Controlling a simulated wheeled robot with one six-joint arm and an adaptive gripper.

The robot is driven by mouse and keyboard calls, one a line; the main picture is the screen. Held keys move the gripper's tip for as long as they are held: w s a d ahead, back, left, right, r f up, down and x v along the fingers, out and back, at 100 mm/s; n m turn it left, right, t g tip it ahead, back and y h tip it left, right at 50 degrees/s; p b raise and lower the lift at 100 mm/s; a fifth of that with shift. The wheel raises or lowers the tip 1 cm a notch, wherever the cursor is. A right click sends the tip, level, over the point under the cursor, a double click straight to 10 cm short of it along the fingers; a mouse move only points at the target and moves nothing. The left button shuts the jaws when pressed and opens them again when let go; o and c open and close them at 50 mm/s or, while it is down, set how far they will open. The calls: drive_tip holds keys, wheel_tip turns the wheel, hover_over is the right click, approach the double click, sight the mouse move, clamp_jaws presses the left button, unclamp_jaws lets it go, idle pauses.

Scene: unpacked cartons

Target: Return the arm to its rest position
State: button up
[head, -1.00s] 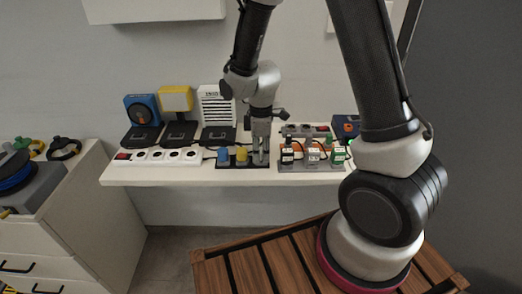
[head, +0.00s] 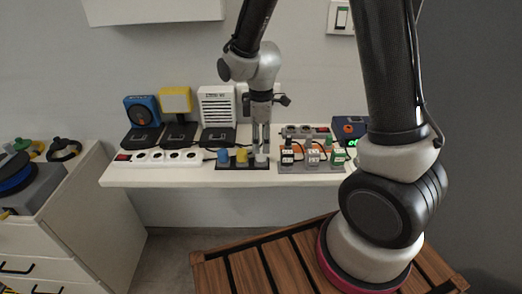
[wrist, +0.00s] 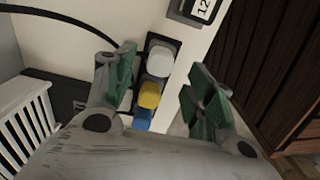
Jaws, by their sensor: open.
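My gripper (head: 261,143) hangs fingers down over the white shelf, just above a dark holder (head: 243,166) with blue, yellow and white round-topped pieces. In the wrist view my gripper (wrist: 165,92) is open, its green-padded fingers apart with nothing held. The white piece (wrist: 160,60), the yellow piece (wrist: 150,95) and the blue piece (wrist: 142,119) show in a row below and between the fingers. In the head view the white piece (head: 261,160) is partly hidden by the fingertips. My arm reaches up and out of the picture's top.
A white power strip (head: 165,157) lies left on the shelf (head: 190,177). Behind it stand a blue round device (head: 142,110), a yellow-topped device (head: 176,100) and a white slatted box (head: 216,107). A grey block with labelled plugs (head: 312,167) is close on the right.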

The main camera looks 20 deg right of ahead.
wheel_tip(320, 180, up, 7)
drive_tip(key=s+d+r+m+t, duration=0.4)
drive_tip(key=s+d+r+m, duration=1)
drive_tip(key=s, duration=0.5)
drive_tip(key=shift+d+r, duration=0.45)
idle(0.7)
